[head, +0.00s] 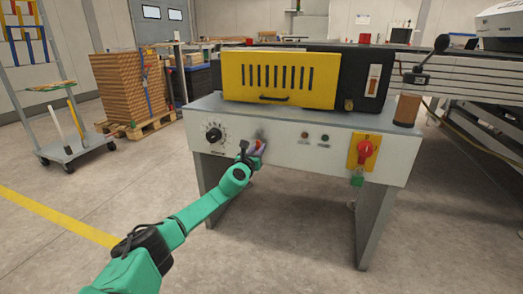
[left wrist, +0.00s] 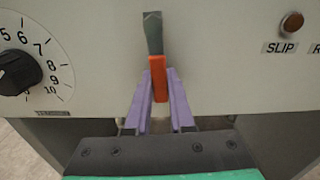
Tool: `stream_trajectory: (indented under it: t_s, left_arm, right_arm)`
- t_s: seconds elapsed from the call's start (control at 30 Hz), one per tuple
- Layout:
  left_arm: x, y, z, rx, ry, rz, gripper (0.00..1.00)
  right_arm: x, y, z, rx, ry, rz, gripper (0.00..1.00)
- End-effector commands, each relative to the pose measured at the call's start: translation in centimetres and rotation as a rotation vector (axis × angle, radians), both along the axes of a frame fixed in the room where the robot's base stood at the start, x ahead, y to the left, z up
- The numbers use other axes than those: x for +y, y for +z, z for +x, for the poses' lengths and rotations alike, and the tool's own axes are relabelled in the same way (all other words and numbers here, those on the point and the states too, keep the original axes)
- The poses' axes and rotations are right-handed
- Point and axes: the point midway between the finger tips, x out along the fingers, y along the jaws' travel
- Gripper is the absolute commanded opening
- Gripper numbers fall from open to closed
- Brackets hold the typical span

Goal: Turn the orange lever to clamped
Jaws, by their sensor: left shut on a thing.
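The orange lever (left wrist: 158,76) hangs from a grey metal arm (left wrist: 153,33) on the machine's pale front panel, and points almost straight down in the left wrist view. In the head view its orange part (head: 257,144) shows small at the panel, partly hidden by my gripper. My left gripper (left wrist: 159,84) has its two purple fingers on either side of the lower orange part and is shut on it. It also shows in the head view (head: 259,149). My right gripper is not in view.
A black dial (left wrist: 20,72) with numbers sits left of the lever. An indicator marked SLIP (left wrist: 292,23) is to its right. A red rotary switch (head: 366,151) on a yellow plate is farther right. A yellow slotted cover (head: 280,80) stands above. The floor in front is clear.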

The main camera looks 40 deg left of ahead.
Motion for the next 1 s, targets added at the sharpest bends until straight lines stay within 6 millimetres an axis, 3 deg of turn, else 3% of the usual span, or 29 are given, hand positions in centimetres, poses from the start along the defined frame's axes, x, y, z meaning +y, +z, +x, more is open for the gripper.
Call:
stream_trajectory:
  t_s: [0.67, 0.7, 0.77, 1.0]
  left_arm:
    - [0.55, 0.14, -0.17, 0.023, 0.002, 0.076, 0.0]
    - [0.55, 0.15, -0.17, 0.023, 0.002, 0.076, 0.25]
    - [0.55, 0.15, -0.17, 0.023, 0.002, 0.075, 0.48]
    - [0.5, 0.09, -0.16, 0.024, 0.001, 0.073, 0.51]
  right_arm:
    - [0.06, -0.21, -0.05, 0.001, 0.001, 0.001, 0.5]
    - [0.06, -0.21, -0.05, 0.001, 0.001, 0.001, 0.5]
    - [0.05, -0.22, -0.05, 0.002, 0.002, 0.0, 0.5]
    - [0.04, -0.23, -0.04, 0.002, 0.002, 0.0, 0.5]
